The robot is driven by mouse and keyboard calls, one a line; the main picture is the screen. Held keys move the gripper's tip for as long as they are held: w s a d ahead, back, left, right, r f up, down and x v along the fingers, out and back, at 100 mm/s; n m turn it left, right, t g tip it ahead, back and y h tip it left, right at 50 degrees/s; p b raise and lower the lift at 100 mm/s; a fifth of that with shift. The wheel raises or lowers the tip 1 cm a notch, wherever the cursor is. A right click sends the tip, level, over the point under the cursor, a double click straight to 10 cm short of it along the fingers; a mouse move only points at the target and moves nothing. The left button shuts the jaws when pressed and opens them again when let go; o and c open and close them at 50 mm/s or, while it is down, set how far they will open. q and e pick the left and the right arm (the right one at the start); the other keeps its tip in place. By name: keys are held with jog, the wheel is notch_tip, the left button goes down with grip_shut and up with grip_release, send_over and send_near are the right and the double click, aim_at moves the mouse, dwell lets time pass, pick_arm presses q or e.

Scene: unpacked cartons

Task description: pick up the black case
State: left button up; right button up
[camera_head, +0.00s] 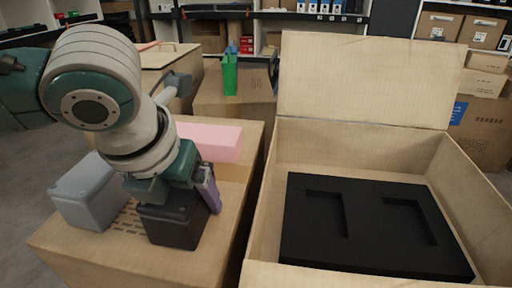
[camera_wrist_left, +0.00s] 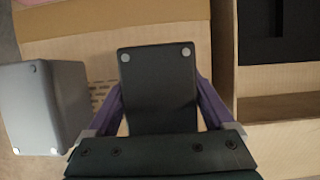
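The black case (camera_head: 173,226) stands on a closed cardboard carton at the left. My left gripper (camera_head: 206,188) is directly above it, pointing down. In the left wrist view the black case (camera_wrist_left: 158,85) sits between the two purple fingers of my left gripper (camera_wrist_left: 160,95). The fingers straddle its sides and look open, with narrow strips of carton visible beside the case. Whether either fingertip touches it cannot be seen. My right gripper is in neither view.
A grey case (camera_head: 88,192) stands just left of the black one. A pink box (camera_head: 212,142) lies behind it. At right, an open carton (camera_head: 367,85) holds a black foam insert (camera_head: 370,225) with recesses. A green item (camera_head: 230,75) stands on a carton behind.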

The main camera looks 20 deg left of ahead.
pick_arm(q)
jog(key=c, duration=1)
jog(key=shift+r+b, duration=0.1)
jog(key=shift+b, duration=0.55)
notch_tip(320, 180, up, 20)
jog(key=p, duration=1.3)
jog(key=shift+r, duration=0.15)
